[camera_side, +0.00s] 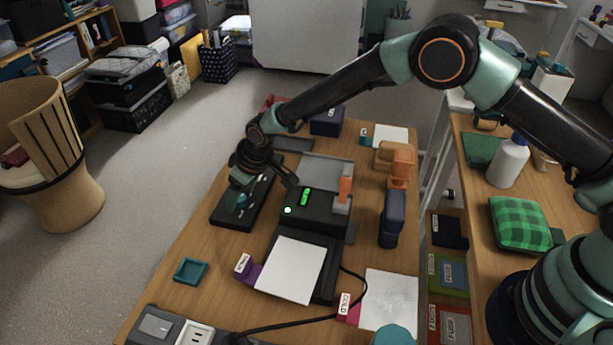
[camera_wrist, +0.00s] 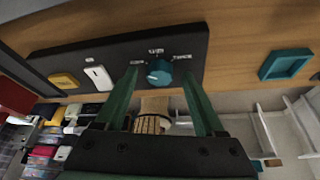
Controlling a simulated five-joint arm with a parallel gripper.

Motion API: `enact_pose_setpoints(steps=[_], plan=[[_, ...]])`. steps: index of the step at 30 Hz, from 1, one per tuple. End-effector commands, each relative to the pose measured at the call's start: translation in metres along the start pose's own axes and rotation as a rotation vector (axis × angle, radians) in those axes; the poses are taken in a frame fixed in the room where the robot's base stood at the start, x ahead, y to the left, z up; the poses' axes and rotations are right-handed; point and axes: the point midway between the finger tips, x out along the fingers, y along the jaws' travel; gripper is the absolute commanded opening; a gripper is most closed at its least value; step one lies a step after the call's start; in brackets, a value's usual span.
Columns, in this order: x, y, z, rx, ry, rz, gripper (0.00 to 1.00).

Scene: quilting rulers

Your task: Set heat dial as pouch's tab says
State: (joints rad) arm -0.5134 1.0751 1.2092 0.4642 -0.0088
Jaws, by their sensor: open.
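The heat dial (camera_wrist: 159,72) is a round teal knob on a dark panel (camera_wrist: 110,52), with small white labels around it that are too small to read. A pale mark shows on its left side. My gripper (camera_wrist: 160,82) is open, its two green fingers on either side of the dial; I cannot tell whether they touch it. In the side view, my gripper (camera_side: 243,186) is over the dark panel (camera_side: 226,212) and partly hides it. A white pouch (camera_side: 291,268) with a purple tab (camera_side: 246,267) lies before the black machine (camera_side: 316,208); the tab's lettering is not clearly legible.
The panel also carries a white switch (camera_wrist: 98,77) and a yellow button (camera_wrist: 64,80). A teal tray (camera_side: 190,271) stands at the table's left. Another white pouch (camera_side: 390,300) with a pink tab (camera_side: 348,307) lies at front right. A black cable crosses the front.

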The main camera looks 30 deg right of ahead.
Motion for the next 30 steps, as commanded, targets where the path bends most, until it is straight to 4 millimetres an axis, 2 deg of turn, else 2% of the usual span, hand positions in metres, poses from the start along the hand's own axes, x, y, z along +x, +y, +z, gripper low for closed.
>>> enact_pose_setpoints(steps=[3, 5, 6, 9, 20, 28, 29, 30], plan=[[-0.0002, 0.0, 0.0, 0.0, 0.0, 0.0, 0.71], [-0.0002, 0.0, 0.0, 0.0, 0.0, 0.0, 0.48], [-0.0002, 0.0, 0.0, 0.0, 0.0, 0.0, 0.33], [-0.0003, 0.0, 0.0001, 0.0, 0.0, 0.0, 0.0], [0.0, -0.0014, -0.0003, 0.117, -0.003, -0.001, 0.0], [0.0001, -0.0022, -0.0004, 0.121, -0.002, -0.001, 0.0], [0.0001, -0.0023, -0.0005, 0.121, -0.002, -0.001, 0.53], [0.0001, -0.0023, -0.0004, 0.121, -0.002, -0.001, 0.68]])
